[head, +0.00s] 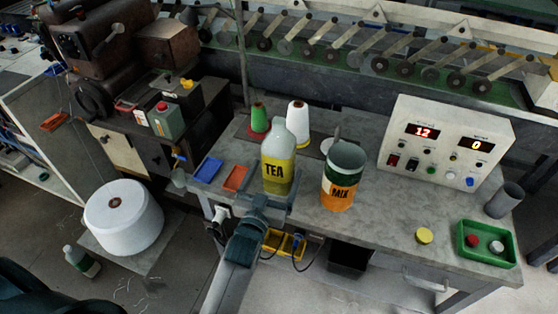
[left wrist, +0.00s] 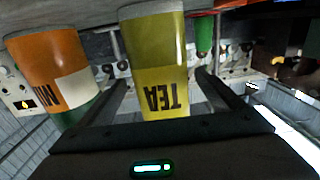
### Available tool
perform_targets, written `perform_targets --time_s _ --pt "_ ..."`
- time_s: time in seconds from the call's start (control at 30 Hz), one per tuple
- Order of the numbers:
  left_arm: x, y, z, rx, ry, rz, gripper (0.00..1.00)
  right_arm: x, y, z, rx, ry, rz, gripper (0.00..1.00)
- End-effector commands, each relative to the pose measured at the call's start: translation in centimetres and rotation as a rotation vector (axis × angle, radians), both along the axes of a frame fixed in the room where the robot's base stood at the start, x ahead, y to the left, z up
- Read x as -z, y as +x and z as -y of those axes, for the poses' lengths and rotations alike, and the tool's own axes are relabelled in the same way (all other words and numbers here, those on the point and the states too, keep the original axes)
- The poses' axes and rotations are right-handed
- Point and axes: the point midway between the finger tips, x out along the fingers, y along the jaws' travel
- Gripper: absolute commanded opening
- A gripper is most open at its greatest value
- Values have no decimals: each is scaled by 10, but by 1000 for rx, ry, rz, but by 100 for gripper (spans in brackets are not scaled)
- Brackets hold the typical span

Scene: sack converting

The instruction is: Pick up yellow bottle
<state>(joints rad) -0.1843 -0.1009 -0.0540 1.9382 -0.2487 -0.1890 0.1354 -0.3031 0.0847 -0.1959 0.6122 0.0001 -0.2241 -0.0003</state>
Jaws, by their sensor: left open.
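The yellow bottle (head: 278,165), marked TEA, stands upright on the grey workbench near its front edge. Its upper part is pale and its lower part yellow. My left gripper (head: 264,198) is open just in front of it, low, with the fingers pointing at it. In the left wrist view the picture is upside down, and the bottle (left wrist: 158,60) shows between the two open fingers (left wrist: 162,82). I cannot tell how far the fingertips reach along its sides; they are not closed on it. My right gripper is not in view.
Green (head: 258,118) and white (head: 297,120) cones stand behind. Blue (head: 208,170) and orange (head: 236,178) trays lie left. A control box (head: 445,145) and green tray (head: 487,254) are at right.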

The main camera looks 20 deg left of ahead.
Motion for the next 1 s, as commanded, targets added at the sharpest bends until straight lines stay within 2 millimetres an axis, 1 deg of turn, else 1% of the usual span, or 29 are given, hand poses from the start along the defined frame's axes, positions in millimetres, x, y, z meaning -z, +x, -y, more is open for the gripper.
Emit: perform_targets --time_s 0.03,0.1,0.2,0.67,0.77,0.93,1.0 --pt "-3 8 0 0 0 1 88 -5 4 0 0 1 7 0" --pt "-2 17 0 0 0 1 88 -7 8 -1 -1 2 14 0" --pt "-1 23 0 0 0 1 88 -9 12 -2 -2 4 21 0" --pt "-1 28 0 0 0 1 88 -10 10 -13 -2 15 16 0" --pt "-4 35 -1 0 0 1 88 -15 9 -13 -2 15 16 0" --pt "-9 55 -2 0 0 1 88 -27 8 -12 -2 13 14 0" --pt "-7 64 -2 0 0 0 88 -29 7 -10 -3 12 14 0"
